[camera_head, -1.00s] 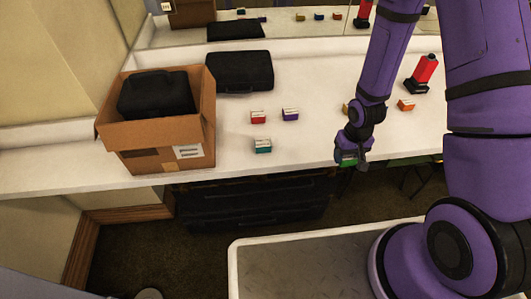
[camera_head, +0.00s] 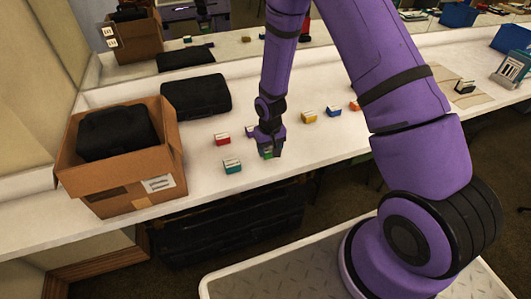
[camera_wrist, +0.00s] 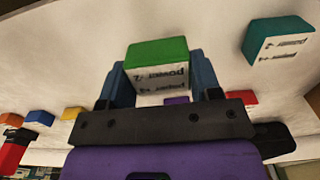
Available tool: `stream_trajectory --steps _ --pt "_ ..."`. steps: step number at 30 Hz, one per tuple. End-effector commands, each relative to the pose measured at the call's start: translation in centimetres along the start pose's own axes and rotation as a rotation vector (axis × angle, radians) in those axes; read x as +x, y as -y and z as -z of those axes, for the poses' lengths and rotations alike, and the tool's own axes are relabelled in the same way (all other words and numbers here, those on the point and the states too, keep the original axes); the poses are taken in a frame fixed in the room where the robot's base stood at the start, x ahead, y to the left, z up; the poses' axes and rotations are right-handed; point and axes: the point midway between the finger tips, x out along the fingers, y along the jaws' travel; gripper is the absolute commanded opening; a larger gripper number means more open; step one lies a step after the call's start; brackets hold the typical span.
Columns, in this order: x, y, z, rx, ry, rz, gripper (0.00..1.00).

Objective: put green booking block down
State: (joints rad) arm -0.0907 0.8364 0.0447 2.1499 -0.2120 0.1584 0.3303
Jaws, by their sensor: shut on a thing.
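The green booking block (camera_wrist: 157,52) is between the fingers of my gripper in the wrist view, with a green top and a white printed side. My gripper (camera_wrist: 162,78) is shut on it. In the head view my gripper (camera_head: 268,150) is over the front part of the white counter (camera_head: 205,190), and the green block (camera_head: 267,154) shows only as a small patch at the fingertips. I cannot tell whether the block touches the counter.
A teal block (camera_head: 232,167) and a red block (camera_head: 222,139) stand left of my gripper. Yellow (camera_head: 309,117) and blue (camera_head: 333,111) blocks stand right. An open cardboard box (camera_head: 125,190) and black case (camera_head: 196,96) are left.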

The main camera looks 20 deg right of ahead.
Motion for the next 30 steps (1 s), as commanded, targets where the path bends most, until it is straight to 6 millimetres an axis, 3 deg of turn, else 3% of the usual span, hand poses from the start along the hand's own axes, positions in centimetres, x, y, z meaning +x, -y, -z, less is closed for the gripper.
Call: stream_trajectory --steps 8,16,28,29,30 --pt "0.2 0.8 1.7 -0.001 0.000 0.001 0.34" --pt "3.5 0.8 1.7 -0.001 0.002 0.000 0.34" --pt "4.0 0.8 1.7 0.000 0.002 0.000 0.34" --pt "4.0 0.8 1.7 0.000 0.001 0.000 0.65" --pt "4.0 0.8 1.7 0.000 0.001 0.000 0.74"
